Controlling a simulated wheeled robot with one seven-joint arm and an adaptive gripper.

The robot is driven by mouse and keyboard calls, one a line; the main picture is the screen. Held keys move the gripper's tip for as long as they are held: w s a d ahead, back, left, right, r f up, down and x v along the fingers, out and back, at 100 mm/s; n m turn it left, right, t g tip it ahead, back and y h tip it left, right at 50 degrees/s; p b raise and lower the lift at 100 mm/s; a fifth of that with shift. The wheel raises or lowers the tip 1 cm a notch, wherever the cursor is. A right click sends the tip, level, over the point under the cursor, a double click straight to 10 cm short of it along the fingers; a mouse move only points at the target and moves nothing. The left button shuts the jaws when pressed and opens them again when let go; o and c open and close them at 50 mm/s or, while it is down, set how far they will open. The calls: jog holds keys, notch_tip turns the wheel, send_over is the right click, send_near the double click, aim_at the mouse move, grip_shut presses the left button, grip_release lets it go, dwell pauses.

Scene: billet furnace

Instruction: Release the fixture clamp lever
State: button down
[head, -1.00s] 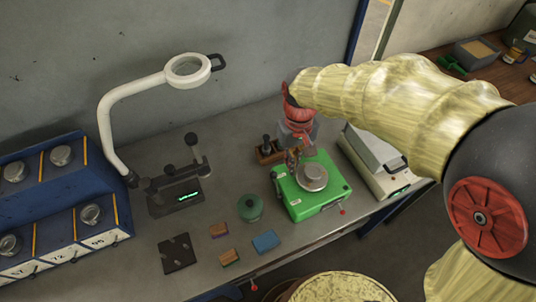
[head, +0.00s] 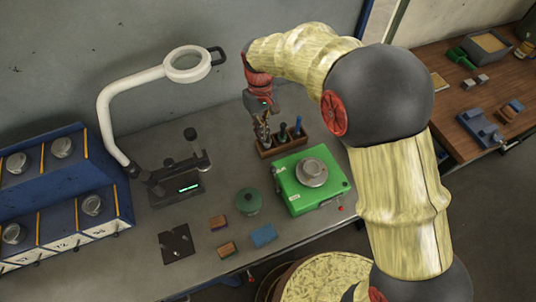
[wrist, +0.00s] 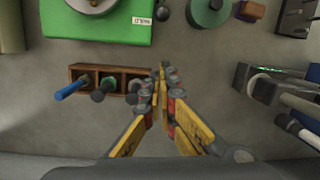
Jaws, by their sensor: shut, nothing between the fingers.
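I cannot tell for certain which part is the fixture clamp lever. A small red-tipped lever (head: 250,277) shows at the bench's front edge, and a red knob (head: 341,208) sits at the front right of the green instrument (head: 300,202). A dark square plate (head: 177,245) with small pegs lies at the front left. My gripper (head: 264,141) is shut and empty at the left end of the wooden rack (head: 266,154). In the wrist view my gripper's fingertips (wrist: 158,75) meet beside the same rack (wrist: 119,70), apart from both candidate levers.
The rack holds several upright tools, one blue-handled (wrist: 72,89). A black device with a green display (head: 178,188) and a magnifier lamp (head: 187,64) stand left. A wooden table (head: 470,95) stands right.

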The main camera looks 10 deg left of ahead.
aim_at(276, 180)
jog(key=s+d+f, duration=0.2)
jog(key=s+f, duration=0.2)
jog(key=f, duration=0.4)
jog(key=shift+s+d, duration=0.15)
jog(key=shift+d, duration=0.25)
jog(key=shift+s+r+b, duration=0.1)
jog(key=shift+r+b, duration=0.05)
jog(key=shift+b, duration=0.25)
jog(key=shift+s+d+r+t, duration=0.1)
jog(key=shift+s+r+t, duration=0.05)
jog(key=shift+t, duration=0.25)
